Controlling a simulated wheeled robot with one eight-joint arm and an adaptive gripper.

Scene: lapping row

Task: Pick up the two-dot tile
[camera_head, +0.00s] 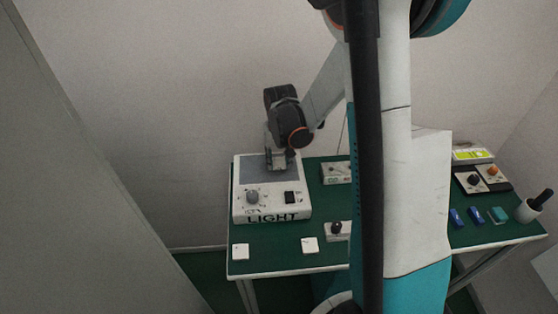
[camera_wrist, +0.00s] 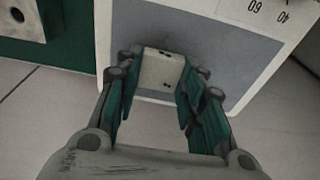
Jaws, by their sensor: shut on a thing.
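My gripper (camera_wrist: 160,74) is shut on a small off-white tile (camera_wrist: 160,67), which sits between the fingertips in the wrist view. A few small dark marks show on the tile, but I cannot count its dots surely. In the head view my gripper (camera_head: 280,163) is over the grey panel (camera_head: 263,174) of the white box marked LIGHT (camera_head: 242,205). I cannot tell whether the tile touches the panel. Two other white tiles lie on the green table's front edge, one at the left (camera_head: 240,252) and one farther right (camera_head: 310,245); their marks are too small to read.
The LIGHT box has a knob (camera_head: 252,196) and a black switch (camera_head: 290,197). On the green table (camera_head: 280,257), two small boxes stand right of it. A wall is behind.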

